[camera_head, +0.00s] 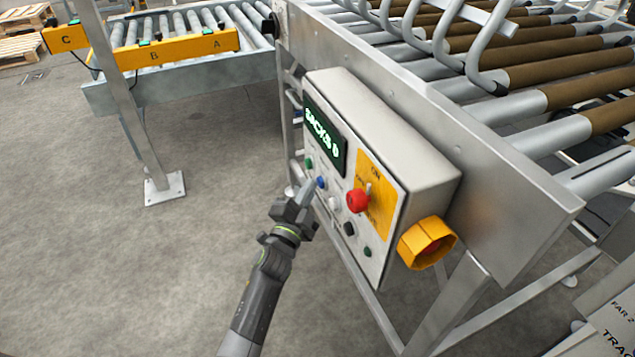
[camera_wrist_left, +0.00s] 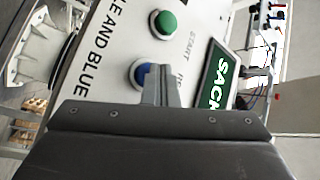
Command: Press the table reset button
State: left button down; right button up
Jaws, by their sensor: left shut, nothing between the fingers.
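The control box (camera_head: 385,130) is fixed to the side of the roller conveyor. A blue button (camera_head: 321,182) sits on its face below the display. In the left wrist view the blue button (camera_wrist_left: 143,74) has a partly hidden label starting "RE". My left gripper (camera_head: 309,187) is shut and empty, with its fingertips right at the blue button. In the wrist view the fingers (camera_wrist_left: 160,85) cover part of it; I cannot tell whether they touch it. My right gripper is not in view.
A green button (camera_wrist_left: 165,22) marked START is next to the blue one. The panel also has a display (camera_head: 325,135), a red knob (camera_head: 357,200), and white, black and green buttons. A yellow-housed button (camera_head: 427,243) sticks out at the box's right.

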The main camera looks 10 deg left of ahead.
pick_arm(q)
jog(key=shift+s+a, duration=0.4)
jog(key=shift+a, duration=0.15)
jog(key=s+a, duration=0.1)
jog(key=s+a+p, duration=0.1)
jog(key=a, duration=0.2)
jog(key=shift+s+a+p, duration=0.1)
jog(key=shift+s+p, duration=0.3)
dwell(0.6)
